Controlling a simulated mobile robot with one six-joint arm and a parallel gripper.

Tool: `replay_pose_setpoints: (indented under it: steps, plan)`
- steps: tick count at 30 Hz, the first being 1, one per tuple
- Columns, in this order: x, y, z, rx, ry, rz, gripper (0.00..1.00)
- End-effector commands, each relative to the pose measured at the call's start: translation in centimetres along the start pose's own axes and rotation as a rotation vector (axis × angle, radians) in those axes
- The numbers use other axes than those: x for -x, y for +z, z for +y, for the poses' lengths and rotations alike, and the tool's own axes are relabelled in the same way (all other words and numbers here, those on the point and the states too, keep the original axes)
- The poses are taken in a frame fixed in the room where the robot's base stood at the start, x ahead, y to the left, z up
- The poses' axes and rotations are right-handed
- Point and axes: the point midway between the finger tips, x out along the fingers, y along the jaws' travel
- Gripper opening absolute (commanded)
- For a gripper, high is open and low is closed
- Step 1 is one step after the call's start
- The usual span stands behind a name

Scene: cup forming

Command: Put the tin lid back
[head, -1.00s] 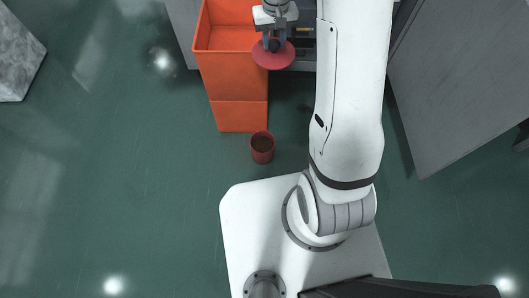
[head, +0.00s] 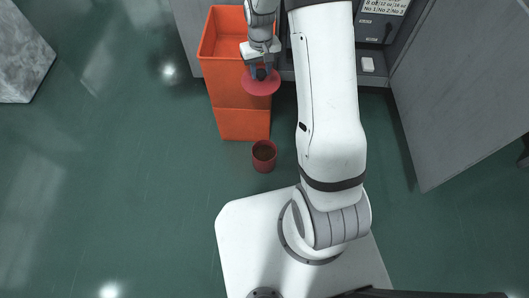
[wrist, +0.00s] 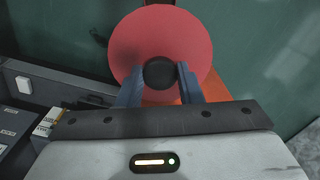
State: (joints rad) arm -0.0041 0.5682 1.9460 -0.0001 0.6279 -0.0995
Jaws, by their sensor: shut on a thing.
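The tin lid (head: 262,88) is a flat red disc with a round black knob. My gripper (head: 262,73) is shut on the knob and holds the lid in the air in front of the orange bin. In the wrist view the lid (wrist: 135,45) fills the top middle, and the blue-grey fingers of my gripper (wrist: 159,76) close on the knob from both sides. The red tin (head: 264,160) stands open and upright on the floor, nearer to my base than the lid. Dark brown contents show inside it.
A tall orange bin (head: 228,100) stands just behind the tin. A grey cabinet (head: 375,35) with labels is behind my arm, and a large grey panel (head: 455,90) stands at the right. The green floor left of the tin is clear.

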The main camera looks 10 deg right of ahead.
Motion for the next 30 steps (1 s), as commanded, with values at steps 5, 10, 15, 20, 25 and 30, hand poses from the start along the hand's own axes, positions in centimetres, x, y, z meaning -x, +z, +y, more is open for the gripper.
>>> replay_pose_setpoints:
  steps: [5,10,15,20,25,30]
  plan:
    - [-9.4,-0.2,0.1,0.096,-0.001,-0.009,0.00]
    - [-18.1,0.6,0.1,0.194,-0.002,-0.009,0.00]
    - [-26.2,2.3,0.0,0.291,-0.002,-0.008,0.00]
    - [-30.6,3.7,-0.1,0.350,-0.001,-0.004,0.00]
    - [-33.2,4.2,-0.2,0.372,0.000,0.000,0.00]
    - [-36.5,4.2,-0.1,0.373,0.000,-0.001,0.00]
